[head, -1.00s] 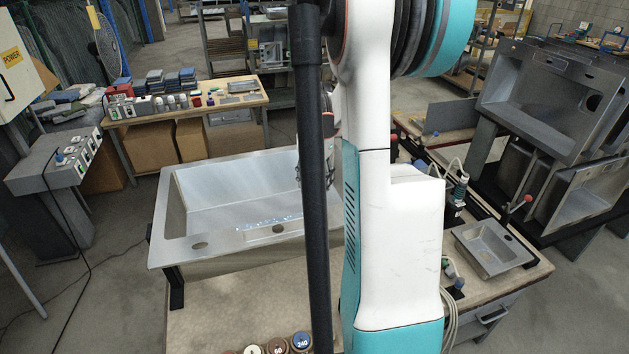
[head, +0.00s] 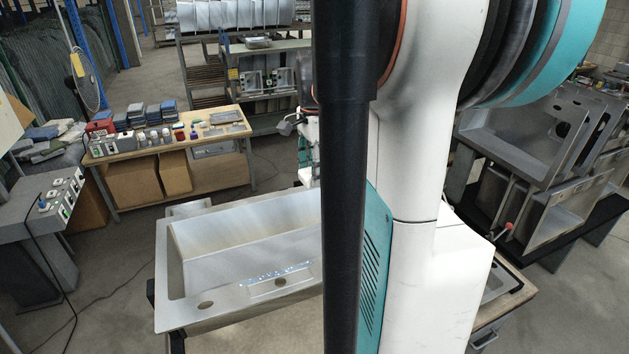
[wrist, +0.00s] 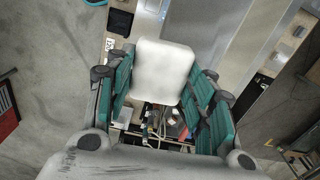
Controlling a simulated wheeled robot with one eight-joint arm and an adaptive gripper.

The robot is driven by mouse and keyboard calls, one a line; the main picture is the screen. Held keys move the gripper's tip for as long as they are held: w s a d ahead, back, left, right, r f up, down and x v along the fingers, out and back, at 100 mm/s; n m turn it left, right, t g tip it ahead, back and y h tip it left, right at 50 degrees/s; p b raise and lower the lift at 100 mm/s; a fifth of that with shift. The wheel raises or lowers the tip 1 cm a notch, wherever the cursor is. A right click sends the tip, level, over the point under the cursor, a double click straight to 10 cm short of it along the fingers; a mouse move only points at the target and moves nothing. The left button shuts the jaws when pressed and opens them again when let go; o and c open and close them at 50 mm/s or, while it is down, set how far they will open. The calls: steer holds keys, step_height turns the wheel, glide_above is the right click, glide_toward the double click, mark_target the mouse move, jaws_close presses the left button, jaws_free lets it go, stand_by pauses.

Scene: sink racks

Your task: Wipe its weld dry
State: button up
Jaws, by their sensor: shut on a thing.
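A large grey metal sink (head: 190,316) lies on the workbench in the head view. A strip of shiny wet droplets (head: 290,270) runs along the edge of a plate with a hole, set in the sink's near ledge; I take this as the weld. My gripper (wrist: 163,85) has teal fingers in the wrist view. It is shut on a white, rounded-square pad (wrist: 165,65), perhaps a folded cloth. In the head view my column and arm hide most of the gripper, and the pad cannot be made out there. No contact between pad and sink shows.
A wooden table (head: 205,140) with folded cloths and small bottles stands behind. A grey control stand (head: 45,205) with a cable is at left. Stacked sinks (head: 530,140) stand on the right. Floor between sink and back table is open.

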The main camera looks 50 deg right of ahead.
step_height(320, 180, up, 2)
steer(key=shift+a+r+m+p, duration=0.1)
steer(key=shift+r+m+p, duration=0.1)
steer(key=shift+m+p, duration=0.15)
steer(key=shift+f+b, duration=1.55)
steer(key=shift+f, duration=0.9)
